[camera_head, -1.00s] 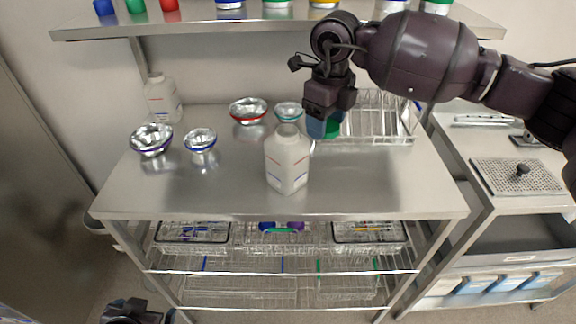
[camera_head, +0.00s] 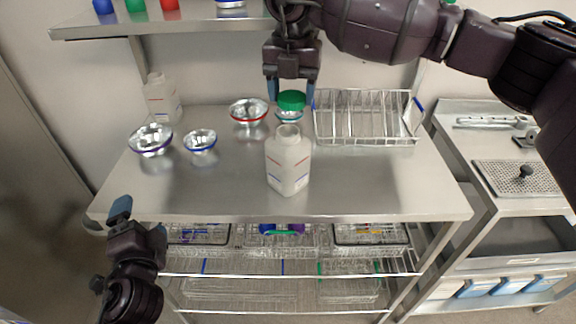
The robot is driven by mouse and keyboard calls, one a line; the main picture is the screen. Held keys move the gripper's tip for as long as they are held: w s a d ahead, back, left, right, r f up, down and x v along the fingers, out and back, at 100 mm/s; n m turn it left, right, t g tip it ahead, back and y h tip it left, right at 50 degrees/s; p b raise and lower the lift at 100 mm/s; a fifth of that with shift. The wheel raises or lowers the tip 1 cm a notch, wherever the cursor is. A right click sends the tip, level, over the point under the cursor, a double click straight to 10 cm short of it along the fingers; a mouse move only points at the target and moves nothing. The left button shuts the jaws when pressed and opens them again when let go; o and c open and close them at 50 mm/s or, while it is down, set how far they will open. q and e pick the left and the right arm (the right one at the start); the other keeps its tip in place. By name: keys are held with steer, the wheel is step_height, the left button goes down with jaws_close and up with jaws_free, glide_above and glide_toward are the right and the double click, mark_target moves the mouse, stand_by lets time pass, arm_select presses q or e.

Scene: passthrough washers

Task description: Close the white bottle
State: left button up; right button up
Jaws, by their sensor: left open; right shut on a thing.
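The white bottle (camera_head: 288,165) stands upright near the middle of the steel table, its mouth open and uncapped. My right gripper (camera_head: 290,93) is shut on a green cap (camera_head: 291,101) and holds it above and behind the bottle mouth in the picture, apart from it. My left gripper (camera_head: 139,222) is open and empty, low at the left by the table's front left corner. A second white bottle (camera_head: 161,99) stands at the back left of the table.
Several metal bowls stand on the table (camera_head: 230,195), including a red-rimmed one (camera_head: 248,111) and a purple-rimmed one (camera_head: 151,140). A wire rack (camera_head: 365,118) stands at the back right. A shelf (camera_head: 190,27) runs above. The table's front right is clear.

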steer(key=shift+a+r+m, duration=0.15)
steer(key=shift+a+m, duration=0.1)
steer(key=shift+m, duration=0.05)
arm_select(q)
steer(key=w+d+r+m+t+h, duration=0.25)
steer(key=d+m+h, duration=0.25)
steer(key=m, duration=0.3)
steer(key=w+d+r+m+t+h, duration=0.25)
steer(key=d+m+h, duration=0.25)
steer(key=m, duration=0.3)
arm_select(e)
steer(key=shift+a+r, duration=0.1)
steer(key=shift+m, duration=0.3)
arm_select(q)
steer(key=m+g+h, duration=0.8)
steer(key=m+g, duration=0.1)
steer(key=m, duration=0.9)
glide_toward(275, 171)
steer(key=shift+w+d+f, duration=0.15)
steer(key=shift+w, duration=0.1)
steer(key=x, duration=1.2)
